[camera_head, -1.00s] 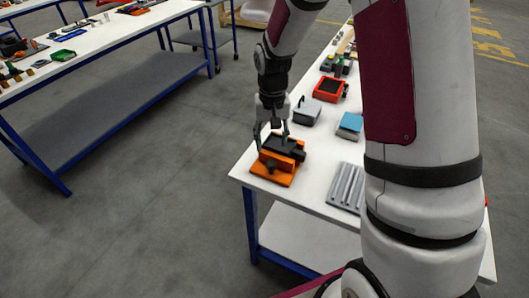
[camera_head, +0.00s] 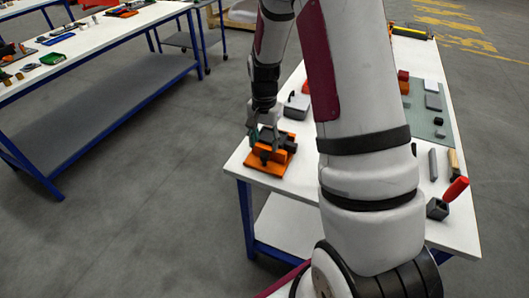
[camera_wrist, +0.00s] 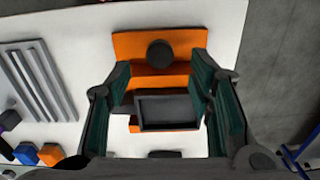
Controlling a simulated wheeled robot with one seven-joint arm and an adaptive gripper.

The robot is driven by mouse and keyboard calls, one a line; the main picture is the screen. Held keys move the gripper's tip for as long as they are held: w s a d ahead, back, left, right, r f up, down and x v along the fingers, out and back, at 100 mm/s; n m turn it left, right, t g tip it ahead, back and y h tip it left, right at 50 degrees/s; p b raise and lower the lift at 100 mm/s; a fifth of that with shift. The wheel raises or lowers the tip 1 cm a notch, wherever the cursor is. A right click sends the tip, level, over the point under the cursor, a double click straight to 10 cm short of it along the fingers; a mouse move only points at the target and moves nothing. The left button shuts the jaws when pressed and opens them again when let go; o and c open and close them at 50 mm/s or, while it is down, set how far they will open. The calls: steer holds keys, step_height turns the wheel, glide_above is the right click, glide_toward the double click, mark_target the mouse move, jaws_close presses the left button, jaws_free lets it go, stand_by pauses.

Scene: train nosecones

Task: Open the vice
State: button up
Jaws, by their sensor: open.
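The vice (camera_head: 269,168) has an orange base and body with dark parts on top. It sits near the left front corner of the white worktable. In the wrist view, the vice (camera_wrist: 125,47) shows a round dark knob (camera_wrist: 160,53) and a dark rectangular block (camera_wrist: 166,111). My gripper (camera_head: 265,143) points down at the vice. In the wrist view, my gripper (camera_wrist: 161,62) is open, with one green-padded finger on each side of the knob and block. I cannot tell whether the fingers touch the vice.
The worktable (camera_head: 240,160) holds a grey box (camera_head: 297,106), a green mat (camera_head: 424,120) and a red-handled tool (camera_head: 455,189). A grey ribbed plate (camera_wrist: 38,80) lies beside the vice. My arm hides the table's middle. Another bench (camera_head: 100,42) stands at left.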

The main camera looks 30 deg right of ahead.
mark_target(265, 154)
steer(key=shift+f, duration=2.65)
jaws_close()
